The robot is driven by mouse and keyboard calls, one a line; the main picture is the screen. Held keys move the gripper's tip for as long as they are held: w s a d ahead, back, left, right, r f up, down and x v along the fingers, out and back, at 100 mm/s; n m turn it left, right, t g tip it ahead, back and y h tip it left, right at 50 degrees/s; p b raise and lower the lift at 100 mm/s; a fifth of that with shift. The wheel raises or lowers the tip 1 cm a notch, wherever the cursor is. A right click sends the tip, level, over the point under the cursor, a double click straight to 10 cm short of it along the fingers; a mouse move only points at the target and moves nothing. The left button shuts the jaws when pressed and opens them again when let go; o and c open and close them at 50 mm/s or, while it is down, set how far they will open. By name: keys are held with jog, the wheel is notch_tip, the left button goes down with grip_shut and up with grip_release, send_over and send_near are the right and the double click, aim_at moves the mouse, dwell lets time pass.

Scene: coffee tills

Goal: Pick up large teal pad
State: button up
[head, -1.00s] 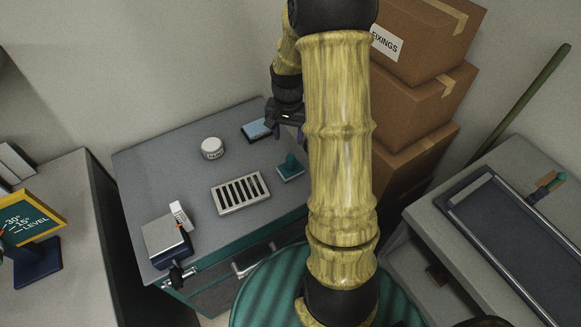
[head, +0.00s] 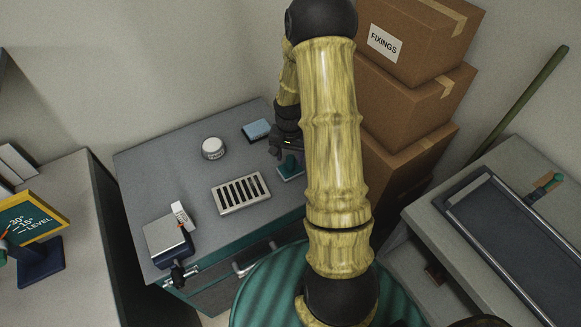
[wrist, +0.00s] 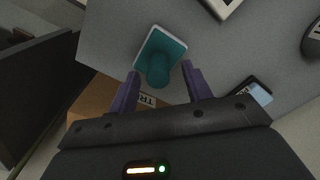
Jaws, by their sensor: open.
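The large teal pad (head: 289,169) has a teal knob handle on a flat base with a pale edge. It lies on the grey worktop near its right edge, partly behind my arm in the head view. In the wrist view the teal pad (wrist: 162,55) is just ahead of my gripper (wrist: 158,80), roughly centred between the two purple fingers. My gripper is open and empty. The fingers stand either side of the handle's line; I cannot tell how high they are above the pad.
A blue pad (head: 256,130) lies behind the teal one, and a white round tin (head: 213,148) and a slotted metal grate (head: 241,192) lie left. A small scale (head: 167,241) is at the front left. Stacked cardboard boxes (head: 405,100) stand close on the right.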

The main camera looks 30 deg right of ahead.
aim_at(291, 157)
jog(key=shift+s+f, duration=0.1)
jog(key=shift+f, duration=1.45)
grip_shut()
jog(key=shift+r, duration=0.1)
notch_tip(291, 157, up, 10)
jog(key=shift+f+b, duration=0.1)
jog(key=shift+b, duration=0.2)
